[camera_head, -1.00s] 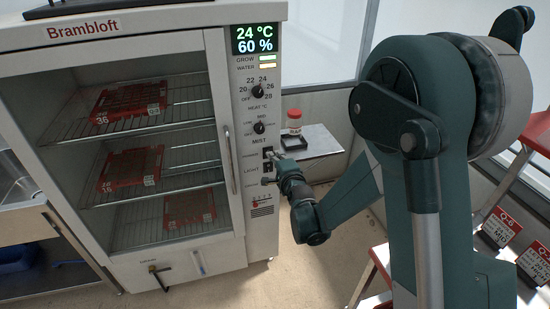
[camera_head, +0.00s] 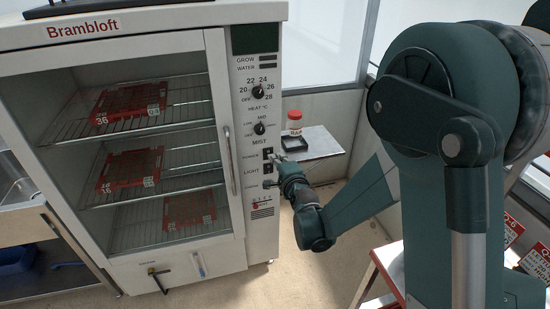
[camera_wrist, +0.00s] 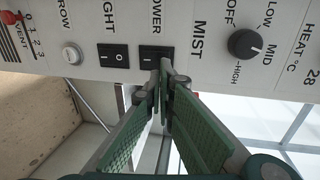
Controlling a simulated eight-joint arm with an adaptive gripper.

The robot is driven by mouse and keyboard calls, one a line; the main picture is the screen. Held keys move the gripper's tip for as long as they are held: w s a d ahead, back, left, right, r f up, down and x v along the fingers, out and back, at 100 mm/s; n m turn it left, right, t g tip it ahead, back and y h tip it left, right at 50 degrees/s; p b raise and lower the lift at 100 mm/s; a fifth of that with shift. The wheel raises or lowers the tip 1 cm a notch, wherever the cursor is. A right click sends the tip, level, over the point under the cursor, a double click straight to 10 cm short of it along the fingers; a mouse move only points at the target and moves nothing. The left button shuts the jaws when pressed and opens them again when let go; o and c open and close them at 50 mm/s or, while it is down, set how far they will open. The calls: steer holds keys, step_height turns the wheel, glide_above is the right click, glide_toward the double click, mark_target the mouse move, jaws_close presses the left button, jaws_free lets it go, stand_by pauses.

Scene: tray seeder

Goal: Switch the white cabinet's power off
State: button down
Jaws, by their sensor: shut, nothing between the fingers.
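The white cabinet (camera_head: 120,268) stands on the left with a control panel down its right side. Its display (camera_head: 257,39) is dark, and the GROW and WATER lamps (camera_head: 267,61) under it are unlit. The black POWER rocker switch (camera_wrist: 157,54) shows in the wrist view beside the MIST label, partly covered by my fingertips. My gripper (camera_wrist: 163,70) is shut and empty, its tips at the switch's lower edge; I cannot tell if they touch it. In the head view my gripper (camera_head: 279,160) is at the panel's right edge.
The LIGHT rocker (camera_wrist: 113,56) sits close beside POWER, then a round GROW button (camera_wrist: 71,54). The MIST knob (camera_wrist: 244,43) lies on the other side. A small shelf (camera_head: 318,142) with a red-lidded jar (camera_head: 294,122) stands behind my gripper.

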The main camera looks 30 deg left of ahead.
steer(key=r+p+v, duration=0.2)
steer(key=v, duration=0.8)
steer(key=shift+r, duration=0.2)
steer(key=shift+d, duration=0.15)
steer(key=s+d+r+n+g+h, duration=0.1)
steer(key=d+r+n+h, duration=0.3)
steer(key=d, duration=1.1)
steer(key=s+d+r+n+h, duration=0.15)
steer(key=d+r, duration=0.45)
steer(key=d, duration=0.9)
steer(key=s+d+n+g+h, duration=0.1)
steer(key=s+d+h, duration=0.1)
steer(key=s+d, duration=0.9)
steer(key=s+d+f+n+g+h, duration=0.1)
steer(key=s+d+n+g+h, duration=0.1)
steer(key=s+d, duration=0.9)
steer(key=d+h, duration=0.1)
steer(key=d, duration=0.4)
steer(key=shift+s+f+h, duration=0.2)
steer(key=shift+s+h, duration=0.15)
steer(key=shift+s, duration=0.05)
